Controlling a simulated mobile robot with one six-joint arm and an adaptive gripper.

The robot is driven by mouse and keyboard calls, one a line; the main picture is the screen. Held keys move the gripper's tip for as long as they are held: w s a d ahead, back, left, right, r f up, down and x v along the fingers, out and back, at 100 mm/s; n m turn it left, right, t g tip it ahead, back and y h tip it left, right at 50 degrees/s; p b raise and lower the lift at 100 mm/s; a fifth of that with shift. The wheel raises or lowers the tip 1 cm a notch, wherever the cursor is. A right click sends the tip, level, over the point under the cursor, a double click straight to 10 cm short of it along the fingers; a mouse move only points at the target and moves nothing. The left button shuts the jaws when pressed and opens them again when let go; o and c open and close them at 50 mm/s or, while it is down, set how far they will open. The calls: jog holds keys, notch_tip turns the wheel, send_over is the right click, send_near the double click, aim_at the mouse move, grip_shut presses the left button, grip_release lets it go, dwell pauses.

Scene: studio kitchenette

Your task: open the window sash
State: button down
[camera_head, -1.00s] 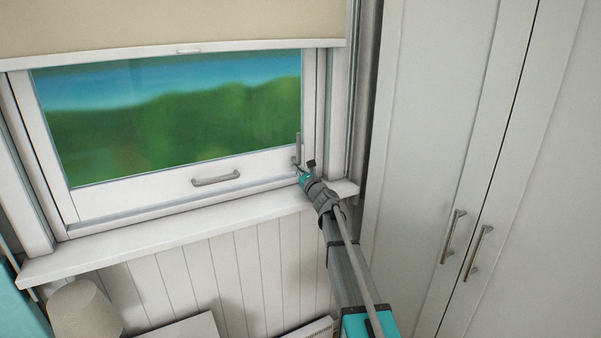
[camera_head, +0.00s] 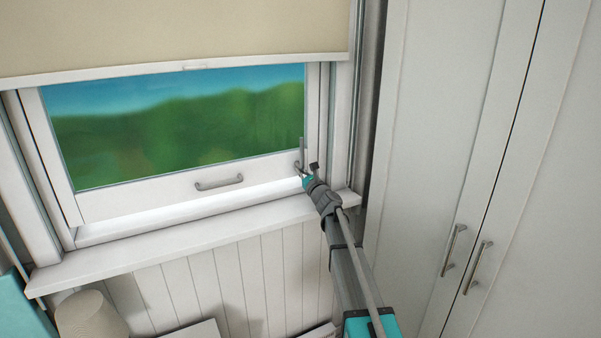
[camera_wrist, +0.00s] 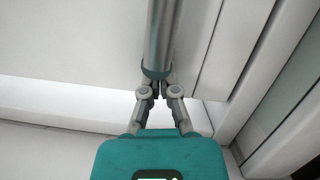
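The window sash (camera_head: 150,197) is a white frame around a glass pane (camera_head: 175,135), with a bright strip along its bottom edge above the sill. A grey bow handle (camera_head: 219,183) is fixed at the middle of its bottom rail. An upright metal lever handle (camera_head: 301,150) stands at its lower right corner; its bar fills the top middle of the wrist view (camera_wrist: 161,35). My gripper (camera_head: 305,176) is at the lower end of this lever. In the wrist view its fingers (camera_wrist: 156,92) close together around the lever's foot; the exact contact is partly hidden.
A beige roller blind (camera_head: 170,35) hangs over the window's upper part. The white sill (camera_head: 160,246) juts out below. Tall white cupboard doors (camera_head: 430,120) with bar handles stand close right of my arm. A beige lampshade (camera_head: 90,315) is at the lower left.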

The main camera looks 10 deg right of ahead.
aim_at(295, 101)
notch_tip(295, 101, up, 24)
jog(key=p, duration=2.2)
jog(key=shift+f+p, duration=0.2)
jog(key=shift+p, duration=0.15)
jog(key=shift+s, duration=0.1)
